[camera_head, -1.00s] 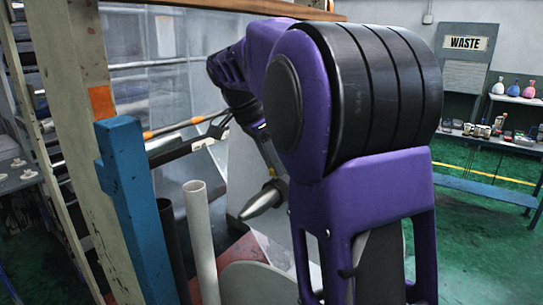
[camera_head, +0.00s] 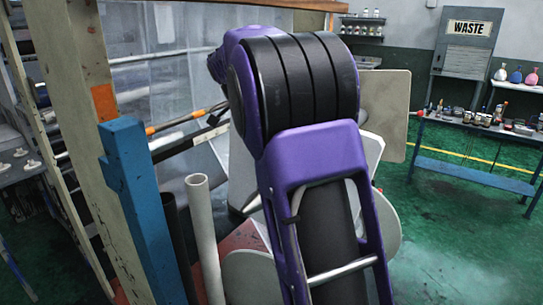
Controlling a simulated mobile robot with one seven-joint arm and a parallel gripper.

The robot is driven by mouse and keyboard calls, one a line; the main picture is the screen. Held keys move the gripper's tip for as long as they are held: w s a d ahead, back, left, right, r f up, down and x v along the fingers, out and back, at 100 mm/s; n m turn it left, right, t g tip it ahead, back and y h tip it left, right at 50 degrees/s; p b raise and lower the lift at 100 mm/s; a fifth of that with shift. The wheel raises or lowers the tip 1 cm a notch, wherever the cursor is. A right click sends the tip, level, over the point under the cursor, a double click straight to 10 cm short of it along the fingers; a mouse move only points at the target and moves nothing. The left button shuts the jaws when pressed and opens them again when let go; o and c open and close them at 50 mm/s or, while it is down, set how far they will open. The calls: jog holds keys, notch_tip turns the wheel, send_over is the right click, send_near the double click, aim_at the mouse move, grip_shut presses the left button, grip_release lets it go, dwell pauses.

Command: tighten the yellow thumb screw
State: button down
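I cannot make out the yellow thumb screw in this view; it may be hidden or outside the picture. My gripper does not show either. My own purple and black arm fills the middle of the picture and covers what lies behind it. An orange-tipped rod (camera_head: 175,122) runs out from the wooden post toward the arm, beside a dark bar (camera_head: 190,143). I cannot tell what the rod belongs to.
A wooden post (camera_head: 75,110) and a blue post (camera_head: 140,200) stand close at the left, with a pale tube (camera_head: 203,235) beside them. A grey panel (camera_head: 385,105) stands behind my arm. A blue bench (camera_head: 470,175) stands at the right; green floor (camera_head: 450,250) before it is clear.

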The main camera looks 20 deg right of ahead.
dwell(0.3)
jog(key=c, duration=0.6)
grip_release()
jog(key=v, duration=1.2)
jog(key=shift+r, duration=0.1)
